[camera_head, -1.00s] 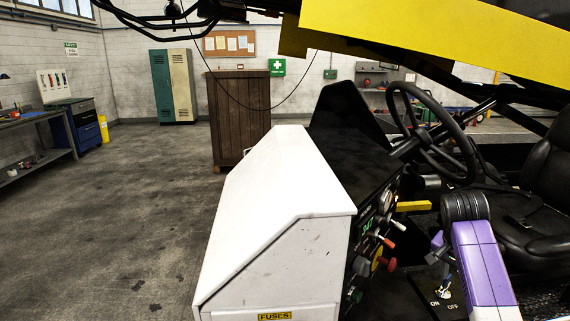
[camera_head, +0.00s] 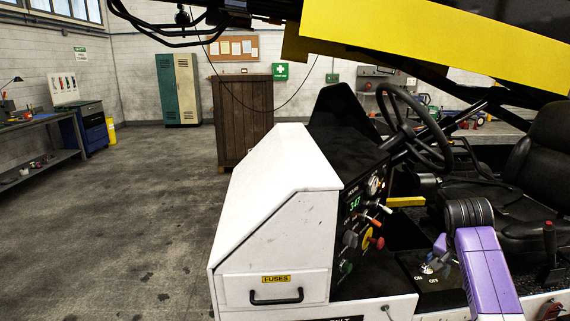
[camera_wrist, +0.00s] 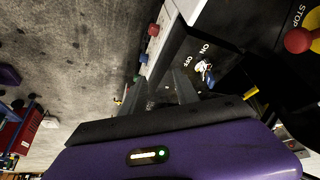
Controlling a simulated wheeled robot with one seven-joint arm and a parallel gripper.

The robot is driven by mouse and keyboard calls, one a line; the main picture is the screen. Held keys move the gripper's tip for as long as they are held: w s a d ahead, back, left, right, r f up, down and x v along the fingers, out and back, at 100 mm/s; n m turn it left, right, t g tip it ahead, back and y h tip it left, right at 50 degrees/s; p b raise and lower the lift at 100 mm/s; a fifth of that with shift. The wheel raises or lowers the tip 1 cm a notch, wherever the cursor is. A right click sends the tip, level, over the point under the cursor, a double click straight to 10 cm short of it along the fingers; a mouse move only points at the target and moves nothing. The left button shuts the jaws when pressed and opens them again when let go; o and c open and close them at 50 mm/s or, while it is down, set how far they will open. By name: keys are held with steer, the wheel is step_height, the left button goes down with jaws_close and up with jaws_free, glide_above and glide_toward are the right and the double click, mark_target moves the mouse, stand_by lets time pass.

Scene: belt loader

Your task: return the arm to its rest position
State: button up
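My purple arm (camera_head: 484,272) reaches into the belt loader's cab from the lower right in the head view. Its wrist end is beside the dashboard, above the black ON/OFF switch panel (camera_head: 423,281). In the wrist view, my gripper's two dark fingers (camera_wrist: 162,90) stand apart with a gap and nothing visible between them. The ON/OFF switch (camera_wrist: 205,72) shows to the right of the fingers, apart from them. In the head view the fingers are mostly hidden by the wrist.
The steering wheel (camera_head: 415,130), seat (camera_head: 545,155) and dashboard knobs (camera_head: 376,243) crowd the arm. A yellow boom (camera_head: 440,45) passes overhead. The white hood (camera_head: 270,185) has a FUSES drawer (camera_head: 275,288). A red STOP knob (camera_wrist: 298,40) shows right in the wrist view. Open floor (camera_head: 130,210) lies left.

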steer(key=w+a+r+n+t, duration=0.3)
steer(key=w+r+n+t, duration=0.15)
steer(key=w+t, duration=0.2)
steer(key=s+a+f+n+t, duration=0.1)
steer(key=s+a+f+t, duration=0.2)
steer(key=s+a, duration=0.35)
steer(key=s+a+f+n+t, duration=0.25)
steer(key=s+a+t, duration=0.2)
steer(key=s, duration=0.35)
steer(key=s+a+n+y, duration=0.1)
steer(key=s+a, duration=0.3)
steer(key=s, duration=1)
steer(key=s+a+n+g+y, duration=0.1)
steer(key=s+a, duration=0.2)
steer(key=s, duration=1.1)
steer(key=s+a+n+g+y, duration=0.1)
steer(key=s+a, duration=0.3)
steer(key=s, duration=1.1)
steer(key=shift+a+f+y, duration=0.35)
steer(key=shift+f+y, duration=0.05)
steer(key=shift+y, duration=0.1)
